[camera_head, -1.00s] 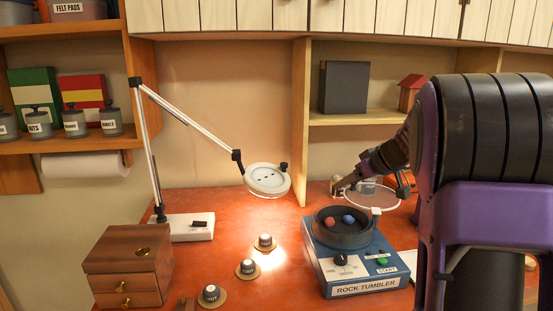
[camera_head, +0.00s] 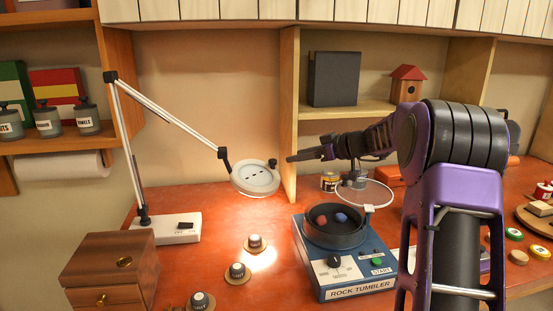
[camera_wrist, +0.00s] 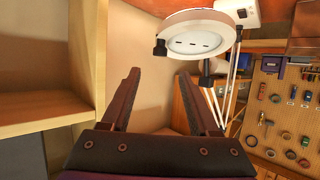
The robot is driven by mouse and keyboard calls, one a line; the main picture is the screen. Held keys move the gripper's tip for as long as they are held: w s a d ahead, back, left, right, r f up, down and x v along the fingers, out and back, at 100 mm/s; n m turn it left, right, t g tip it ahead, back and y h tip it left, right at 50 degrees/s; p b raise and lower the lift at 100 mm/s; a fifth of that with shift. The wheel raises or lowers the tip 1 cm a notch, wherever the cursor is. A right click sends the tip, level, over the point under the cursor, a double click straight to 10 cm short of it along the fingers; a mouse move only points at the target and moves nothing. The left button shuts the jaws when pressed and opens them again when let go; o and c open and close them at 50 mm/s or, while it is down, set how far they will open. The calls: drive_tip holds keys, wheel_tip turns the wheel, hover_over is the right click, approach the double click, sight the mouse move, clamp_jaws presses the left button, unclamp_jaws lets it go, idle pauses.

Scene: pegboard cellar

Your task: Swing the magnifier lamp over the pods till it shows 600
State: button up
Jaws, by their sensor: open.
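The magnifier lamp (camera_head: 255,178) has a round white head on a jointed white arm rising from a white base (camera_head: 170,229). Its head also shows in the wrist view (camera_wrist: 195,38), beyond my fingers. Three small grey pods stand on round bases on the red bench: a back pod (camera_head: 256,242), a middle pod (camera_head: 237,270) and a front pod (camera_head: 201,301). Their labels are too small to read surely. Light falls around the back and middle pods. My gripper (camera_head: 291,158) is open and empty, just right of the lamp head and slightly above it; it also shows in the wrist view (camera_wrist: 160,82).
A blue rock tumbler (camera_head: 348,270) stands right of the pods, its clear round lid (camera_head: 365,193) raised. A wooden drawer box (camera_head: 108,268) stands at front left. A shelf upright (camera_head: 289,120) rises behind my gripper. Colored tins (camera_head: 514,234) lie at right.

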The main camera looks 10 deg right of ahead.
sight(274, 160)
drive_tip(key=p+x, duration=0.1)
drive_tip(key=x, duration=0.8)
clamp_jaws()
idle(1.2)
